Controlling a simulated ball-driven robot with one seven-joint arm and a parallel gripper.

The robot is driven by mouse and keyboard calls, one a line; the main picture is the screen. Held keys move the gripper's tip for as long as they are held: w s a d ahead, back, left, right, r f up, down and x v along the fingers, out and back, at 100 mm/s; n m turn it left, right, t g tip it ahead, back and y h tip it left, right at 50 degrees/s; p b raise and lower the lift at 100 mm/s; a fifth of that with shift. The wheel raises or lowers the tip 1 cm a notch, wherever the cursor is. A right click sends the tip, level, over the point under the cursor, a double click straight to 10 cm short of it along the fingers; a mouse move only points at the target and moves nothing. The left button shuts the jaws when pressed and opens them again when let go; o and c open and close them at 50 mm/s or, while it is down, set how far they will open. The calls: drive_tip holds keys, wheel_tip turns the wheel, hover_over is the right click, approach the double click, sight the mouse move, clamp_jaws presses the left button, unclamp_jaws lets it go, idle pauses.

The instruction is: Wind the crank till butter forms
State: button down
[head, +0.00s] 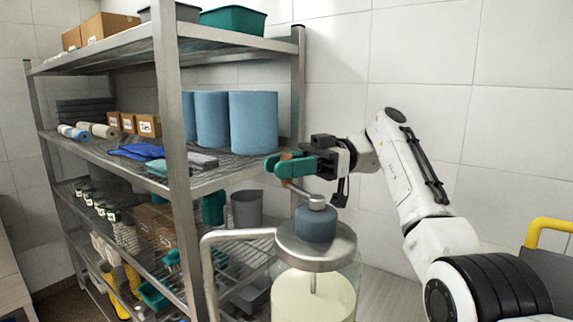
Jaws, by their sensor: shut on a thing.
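A glass churn jar (345,284) stands at the bottom middle of the head view, with pale cream (308,300) inside. Its metal lid (340,250) carries a grey-blue gear housing (316,224), and a thin rod runs down from the lid into the jar. A crank arm (298,190) rises to the left from the top of the housing to a brown knob (291,156). My gripper (285,165), with teal fingers, is shut on the knob, above and left of the lid. The fingers hide part of the knob. The jar's base is out of frame.
A metal shelf rack (170,130) fills the left, its near post close to the churn. Blue paper rolls (252,122) stand on it behind my gripper. A bent metal handle (207,265) sticks out left of the jar. A yellow rail (550,226) is at right.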

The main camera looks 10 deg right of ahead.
drive_tip(key=shift+d+f, duration=0.1)
drive_tip(key=shift+f, duration=0.55)
drive_tip(key=c, duration=1.2)
unclamp_jaws()
drive_tip(key=shift+c, duration=0.2)
drive_tip(key=shift+o, duration=1.4)
drive_tip(key=shift+r, duration=0.25)
drive_tip(key=shift+r, duration=0.1)
wheel_tip(320, 180, up, 3)
drive_tip(key=shift+f, duration=0.2)
drive_tip(key=s+d+r+b, duration=0.1)
drive_tip(key=s+r+b, duration=0.5)
drive_tip(key=s+r, duration=0.4)
drive_tip(key=s, duration=0.3)
drive_tip(key=shift+s+d, duration=0.35)
drive_tip(key=shift+s, duration=0.05)
